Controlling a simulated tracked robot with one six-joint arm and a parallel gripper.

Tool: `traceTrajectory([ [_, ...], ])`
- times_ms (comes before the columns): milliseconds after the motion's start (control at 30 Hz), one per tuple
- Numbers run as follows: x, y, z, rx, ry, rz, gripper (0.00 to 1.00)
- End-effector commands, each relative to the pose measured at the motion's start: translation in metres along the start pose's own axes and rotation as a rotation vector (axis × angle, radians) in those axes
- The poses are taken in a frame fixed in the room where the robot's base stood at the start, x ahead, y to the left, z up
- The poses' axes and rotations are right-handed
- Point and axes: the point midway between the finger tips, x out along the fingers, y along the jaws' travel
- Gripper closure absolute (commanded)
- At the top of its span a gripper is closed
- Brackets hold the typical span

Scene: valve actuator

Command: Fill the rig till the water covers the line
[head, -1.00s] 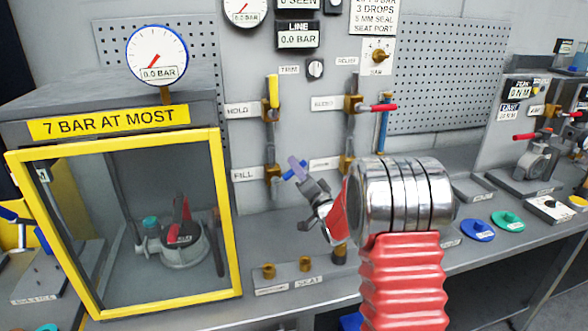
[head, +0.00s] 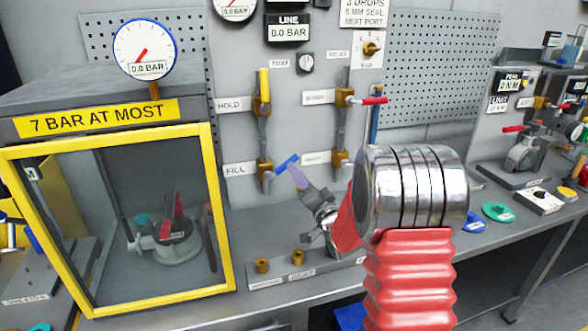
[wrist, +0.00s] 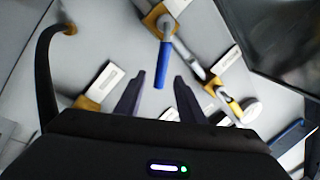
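The test cabinet (head: 222,250) has a yellow-framed window, with a grey valve with a red handle (head: 171,215) inside. I cannot make out water or a fill line in it. The FILL valve (head: 266,172) is a brass fitting on the panel beside the FILL label (head: 238,170). Its blue lever (head: 286,162) also shows in the wrist view (wrist: 161,76). My gripper (wrist: 157,90) is open, its fingers apart on either side of the lever's blue end. Whether they touch it, I cannot tell. The gripper also shows in the head view (head: 298,172), partly behind my red and chrome arm.
The HOLD valve (head: 263,90) has an upright yellow lever above. A red-handled valve (head: 372,101) is to the right. The gauge (head: 144,49) reads 0.0 BAR, as does the LINE display (head: 289,31). Two brass ports (head: 262,265) stand on the bench below.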

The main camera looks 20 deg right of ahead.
Motion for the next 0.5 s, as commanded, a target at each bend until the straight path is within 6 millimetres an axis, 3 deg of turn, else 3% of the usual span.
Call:
traceTrajectory([
  [400, -0.0099, -0.0003, 0.0001, 0.000, 0.000, -0.001, 0.65],
  [500, -0.0097, -0.0009, -0.0001, -0.003, -0.001, 0.001, 0.72],
])
